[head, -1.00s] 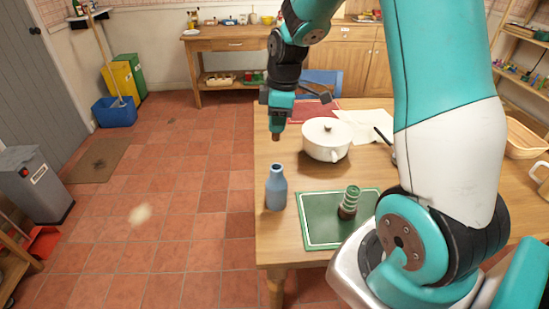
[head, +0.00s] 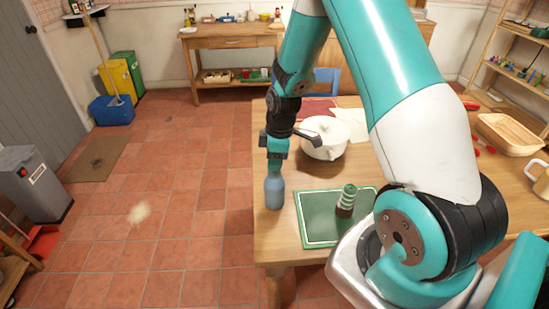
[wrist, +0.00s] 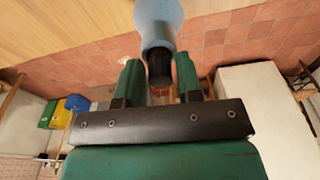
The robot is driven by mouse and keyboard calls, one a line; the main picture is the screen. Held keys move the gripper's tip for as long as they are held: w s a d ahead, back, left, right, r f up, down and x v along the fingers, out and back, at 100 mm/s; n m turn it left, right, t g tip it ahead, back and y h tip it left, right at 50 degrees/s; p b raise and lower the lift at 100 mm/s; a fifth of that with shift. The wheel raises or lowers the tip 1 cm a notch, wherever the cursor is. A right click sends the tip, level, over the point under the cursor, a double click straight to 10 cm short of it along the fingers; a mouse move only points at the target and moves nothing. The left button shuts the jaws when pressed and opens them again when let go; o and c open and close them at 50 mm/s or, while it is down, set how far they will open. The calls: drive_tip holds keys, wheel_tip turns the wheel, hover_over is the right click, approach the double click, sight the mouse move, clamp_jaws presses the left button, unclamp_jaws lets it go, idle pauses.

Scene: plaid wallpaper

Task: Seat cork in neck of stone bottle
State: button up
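The stone bottle (head: 274,192) is blue-grey and stands upright near the table's left edge. My gripper (head: 275,167) is directly above it, pointing down, with its fingertips at the neck. The cork's far end meets the mouth of the bottle (wrist: 158,14), in line with the neck. How deep it sits is hidden in both views.
A green mat (head: 318,228) with a green-striped dark object (head: 346,200) lies right of the bottle. A wooden basket (head: 512,137) is at the far right. Open floor lies left of the table.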

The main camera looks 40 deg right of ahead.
drive_tip(key=shift+o, duration=0.8)
wheel_tip(320, 180, up, 12)
drive_tip(key=b, duration=0.2)
drive_tip(key=s+a+r+m+y, duration=0.1)
drive_tip(key=s+a+r, duration=0.2)
drive_tip(key=a, duration=0.3)
drive_tip(key=s+a+r, duration=0.3)
drive_tip(key=s+a, duration=0.1)
drive_tip(key=a, duration=0.2)
drive_tip(key=s+a+r+m+y, duration=0.1)
drive_tip(key=s+a+r, duration=0.1)
drive_tip(key=s+a, duration=0.3)
drive_tip(key=s+a+r+m+y, duration=0.1)
drive_tip(key=s+a, duration=0.4)
drive_tip(key=s, duration=0.5)
drive_tip(key=shift+s+a+r+m+g, duration=0.15)
drive_tip(key=shift+a+r+m+g, duration=0.2)
drive_tip(key=shift+r, duration=0.2)
